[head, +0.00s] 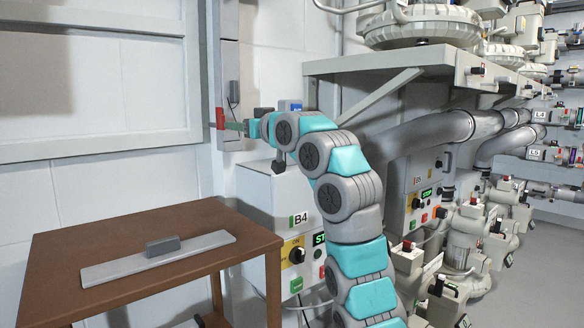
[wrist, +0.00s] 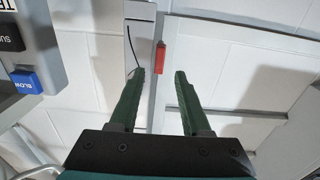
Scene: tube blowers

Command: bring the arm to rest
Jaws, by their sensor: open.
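My arm (head: 348,190) is raised and bent in the head view, reaching up and to the left past the B4 control box. My gripper (head: 236,126) is at its end, in front of the narrow wall panel. In the wrist view my gripper (wrist: 160,76) shows two dark green fingers spread apart with nothing between them. A red piece (wrist: 160,57) on the wall panel shows just beyond the fingertips. It also shows in the head view (head: 220,118) beside the fingertips; I cannot tell whether they touch.
The B4 control box (head: 270,195) stands close below my arm. A brown table (head: 190,275) with a flat grey handled plate (head: 160,258) is at the lower left. A shelf (head: 400,62), thick pipes (head: 425,135) and more machines crowd the right. A blue button (wrist: 24,80) shows in the wrist view.

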